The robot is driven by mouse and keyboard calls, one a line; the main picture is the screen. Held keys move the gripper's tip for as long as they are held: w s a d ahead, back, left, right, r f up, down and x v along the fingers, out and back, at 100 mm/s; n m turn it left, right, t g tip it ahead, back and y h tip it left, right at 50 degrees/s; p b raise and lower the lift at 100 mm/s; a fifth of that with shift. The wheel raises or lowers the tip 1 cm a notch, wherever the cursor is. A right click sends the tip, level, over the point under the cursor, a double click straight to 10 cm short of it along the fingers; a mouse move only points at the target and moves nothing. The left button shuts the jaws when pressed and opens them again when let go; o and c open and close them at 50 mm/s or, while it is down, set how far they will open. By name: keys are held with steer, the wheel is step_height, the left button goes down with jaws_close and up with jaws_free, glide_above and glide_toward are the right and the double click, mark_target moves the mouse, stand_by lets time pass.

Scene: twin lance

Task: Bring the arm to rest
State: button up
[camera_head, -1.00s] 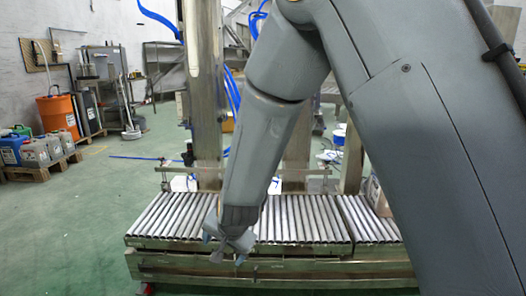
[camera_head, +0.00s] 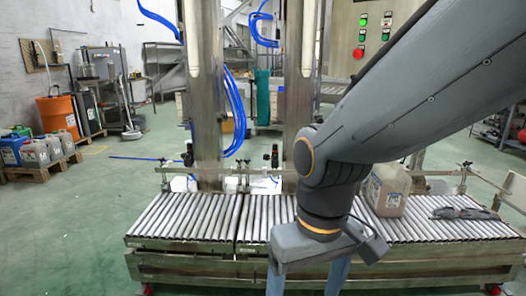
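My arm (camera_head: 420,85) reaches in from the upper right and bends down at a wrist joint near the middle of the picture. My gripper (camera_head: 307,279) points down at the lower middle, in front of the roller conveyor. Its two blue-grey fingers stand wide apart with nothing seen between them, and the bottom edge of the picture cuts off their tips.
The roller conveyor (camera_head: 190,217) runs across behind my gripper. A grey-beige canister (camera_head: 387,190) stands on its right part, close behind my wrist in the picture. A dark flat item (camera_head: 465,214) lies farther right. Green floor (camera_head: 75,225) is clear at left.

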steer(key=d+r+m+p, duration=0.4)
steer(key=d+r+p, duration=0.8)
steer(key=p, duration=1)
step_height(320, 180, up, 3)
steer(key=shift+s+d+h, duration=0.2)
steer(key=shift+s+h, duration=0.1)
steer(key=shift+s, duration=0.1)
